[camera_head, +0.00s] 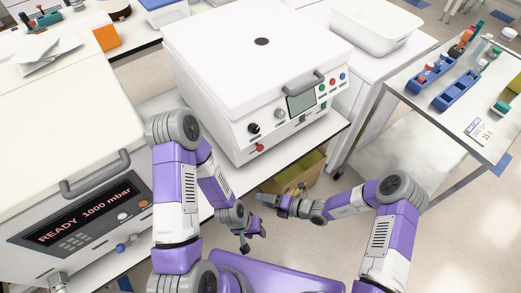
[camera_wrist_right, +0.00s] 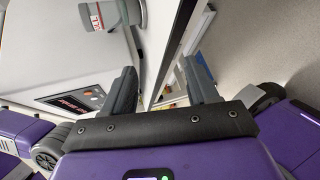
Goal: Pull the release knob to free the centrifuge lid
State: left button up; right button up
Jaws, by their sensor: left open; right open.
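The centrifuge (camera_head: 262,90) is a white box on a white bench, in the upper middle of the head view. Its white lid (camera_head: 235,55) is down, with a grey handle (camera_head: 304,85) at its front edge. A small red knob (camera_head: 259,148) sits low on the front's left side, below a black dial (camera_head: 254,128); I cannot tell for certain which is the release knob. My left gripper (camera_head: 246,248) is open and empty, below and in front of the bench. My right gripper (camera_head: 264,197) is open and empty, also below the front; its fingers show in the right wrist view (camera_wrist_right: 160,78).
A second white machine (camera_head: 60,130) with a "READY 1000 mbar" display stands at left. A cardboard box (camera_head: 300,175) is under the bench. A white tub (camera_head: 375,25) is behind right. A side table (camera_head: 420,100) holds blue racks. Open floor lies at lower right.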

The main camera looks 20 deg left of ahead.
jog(key=w+a+r+m+t+y, duration=0.1)
jog(key=w+a+r+m+t, duration=0.1)
jog(key=w+r+m+t, duration=0.4)
jog(key=m+t, duration=0.3)
jog(key=m, duration=0.2)
send_near(261, 150)
jog(key=s+x, duration=0.1)
jog(key=x, duration=0.2)
jog(key=shift+t+h, duration=0.3)
jog(key=shift+h, duration=0.1)
jog(key=b+x, duration=0.2)
jog(key=x, duration=0.6)
jog(key=shift+w+d+r, duration=0.1)
jog(key=shift+w+r, duration=0.05)
jog(key=shift+c, duration=0.3)
grip_shut()
